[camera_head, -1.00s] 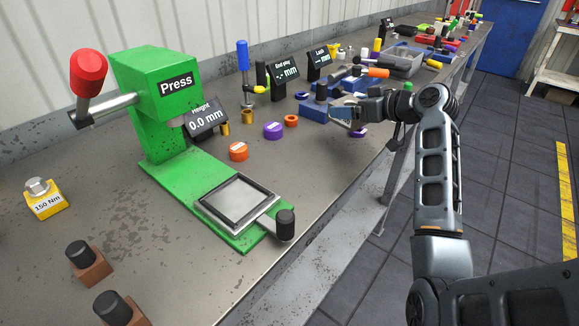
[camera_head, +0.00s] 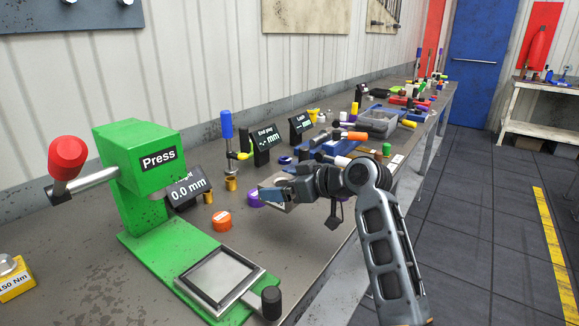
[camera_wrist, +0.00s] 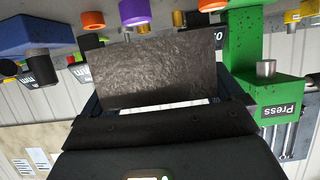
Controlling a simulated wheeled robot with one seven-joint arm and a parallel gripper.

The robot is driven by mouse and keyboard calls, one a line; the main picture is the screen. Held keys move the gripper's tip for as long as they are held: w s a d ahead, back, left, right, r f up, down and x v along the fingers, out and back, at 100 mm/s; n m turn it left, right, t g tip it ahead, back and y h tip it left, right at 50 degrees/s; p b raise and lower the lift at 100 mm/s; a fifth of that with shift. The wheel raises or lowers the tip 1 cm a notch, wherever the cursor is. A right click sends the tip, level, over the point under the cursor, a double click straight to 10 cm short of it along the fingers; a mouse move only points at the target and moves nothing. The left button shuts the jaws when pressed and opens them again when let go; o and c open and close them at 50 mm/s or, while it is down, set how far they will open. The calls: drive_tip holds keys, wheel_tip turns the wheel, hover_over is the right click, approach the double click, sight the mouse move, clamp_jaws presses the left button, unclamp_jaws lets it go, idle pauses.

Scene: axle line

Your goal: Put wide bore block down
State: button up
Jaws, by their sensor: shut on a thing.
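The wide bore block, as I take it, is a dark grey, rough-faced block (camera_wrist: 157,72) that fills the middle of the wrist view. My gripper (camera_wrist: 165,108) is shut on it. In the head view my gripper (camera_head: 276,193) is at the bench's right side, to the right of the green press and close by a purple ring. It looks raised above the bench top, though the exact height is hard to tell. The block is mostly hidden by the fingers there, and its bore does not show.
The green press (camera_head: 138,158) stands at the left with its square plate (camera_head: 218,276) in front. An orange ring (camera_head: 221,221) and the purple ring (camera_head: 254,200) lie between press and gripper. Gauges, blue fixtures and bins crowd the bench beyond. Bare bench (camera_head: 305,245) shows nearer the front edge.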

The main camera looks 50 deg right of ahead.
sight(278, 208)
drive_tip(key=a+f, duration=0.1)
drive_tip(key=s+a+f, duration=0.1)
drive_tip(key=a, duration=0.1)
drive_tip(key=shift+a, duration=0.25)
drive_tip(key=shift+f+p, duration=0.4)
drive_tip(key=shift+f, duration=1.55)
drive_tip(key=shift+s+f+b, duration=0.1)
drive_tip(key=shift+f+b, duration=0.3)
drive_tip(key=shift+f, duration=0.05)
drive_tip(key=shift+s+a+f, duration=0.1)
drive_tip(key=shift+f, duration=0.25)
drive_tip(key=o, duration=1.7)
drive_tip(key=shift+f, duration=0.3)
drive_tip(key=shift+r, duration=0.5)
drive_tip(key=shift+s+r, duration=0.1)
drive_tip(key=shift+s, duration=0.2)
drive_tip(key=v, duration=0.5)
drive_tip(key=r+v, duration=0.1)
drive_tip(key=v, duration=0.5)
drive_tip(key=shift+r, duration=0.1)
